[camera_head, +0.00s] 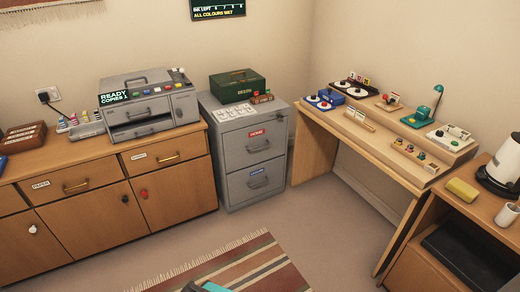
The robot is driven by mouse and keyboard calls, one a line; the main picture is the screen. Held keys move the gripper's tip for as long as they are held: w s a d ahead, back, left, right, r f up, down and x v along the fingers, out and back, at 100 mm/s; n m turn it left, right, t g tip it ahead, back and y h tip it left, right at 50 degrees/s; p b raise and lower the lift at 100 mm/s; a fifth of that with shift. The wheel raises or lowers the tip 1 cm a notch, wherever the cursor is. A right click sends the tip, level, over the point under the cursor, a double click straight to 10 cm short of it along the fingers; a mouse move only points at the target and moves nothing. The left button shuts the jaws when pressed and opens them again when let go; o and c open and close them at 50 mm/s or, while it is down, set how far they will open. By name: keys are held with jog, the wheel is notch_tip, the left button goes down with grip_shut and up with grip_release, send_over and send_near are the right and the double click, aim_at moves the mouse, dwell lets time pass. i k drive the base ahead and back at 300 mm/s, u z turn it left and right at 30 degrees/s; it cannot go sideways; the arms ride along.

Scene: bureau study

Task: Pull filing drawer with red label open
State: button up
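A grey metal filing cabinet (222,135) stands against the back wall, near the corner. Its upper drawer (240,155) carries a red label (257,132) with a grey handle (259,148) below it. Its lower drawer (240,190) carries a blue label (257,171) and a similar handle (259,183). Both drawers look shut. A small dark and teal shape shows at the bottom edge, over the rug, and may be part of my arm. No gripper fingers can be made out.
A green box (237,83) and a white sheet stand on the cabinet. A wooden sideboard (105,215) bearing a grey printer (140,102) is at left. A wooden desk (340,135) is at right. Floor before the cabinet is clear, with a striped rug (235,265).

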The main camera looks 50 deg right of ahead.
aim_at(248, 146)
jog(key=z, duration=0.05)
jog(key=i, duration=1)
jog(key=u, duration=0.05)
